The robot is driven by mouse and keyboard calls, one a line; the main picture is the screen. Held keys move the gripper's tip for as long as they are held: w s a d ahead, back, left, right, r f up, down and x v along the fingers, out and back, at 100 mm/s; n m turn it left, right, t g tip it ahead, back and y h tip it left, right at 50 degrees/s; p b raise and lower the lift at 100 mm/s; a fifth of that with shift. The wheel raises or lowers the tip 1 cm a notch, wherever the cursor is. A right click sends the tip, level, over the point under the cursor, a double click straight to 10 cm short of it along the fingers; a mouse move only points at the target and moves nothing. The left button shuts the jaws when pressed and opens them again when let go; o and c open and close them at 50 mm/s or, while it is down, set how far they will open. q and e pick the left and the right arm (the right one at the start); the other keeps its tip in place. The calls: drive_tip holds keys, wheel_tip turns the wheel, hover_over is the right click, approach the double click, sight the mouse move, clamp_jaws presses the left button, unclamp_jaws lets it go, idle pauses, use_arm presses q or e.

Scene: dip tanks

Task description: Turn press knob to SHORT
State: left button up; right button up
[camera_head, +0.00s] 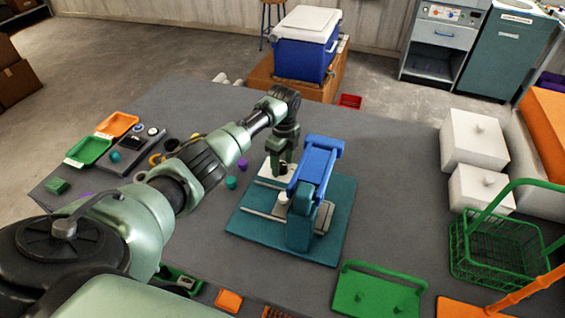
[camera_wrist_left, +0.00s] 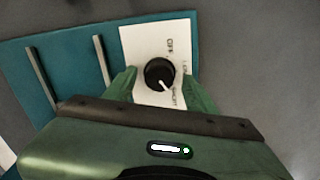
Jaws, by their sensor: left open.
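The press (camera_head: 318,160) has a blue arm and stands on a teal base (camera_head: 340,215) on the grey table. A white panel (camera_head: 268,173) is at the base's far left corner. In the left wrist view the panel (camera_wrist_left: 142,42) carries a black round knob (camera_wrist_left: 155,70) with a white pointer. OFF, LONG and SHORT are printed beside it. The pointer aims down and slightly right, close to SHORT. My left gripper (camera_head: 283,160) is over the panel, pointing down. Its open green fingers (camera_wrist_left: 160,82) stand either side of the knob, apart from it. My right gripper is not seen.
The press's blue arm stands close right of my left gripper. Green and orange trays (camera_head: 90,150) lie at the table's left. White boxes (camera_head: 475,140) stand behind the basket.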

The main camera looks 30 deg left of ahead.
sight(283, 165)
use_arm(q)
drive_tip(key=shift+r, duration=0.1)
wheel_tip(283, 165, up, 8)
drive_tip(key=shift+w+f+b, duration=0.1)
drive_tip(key=shift+f+b, duration=0.1)
drive_tip(key=shift+b, duration=0.6)
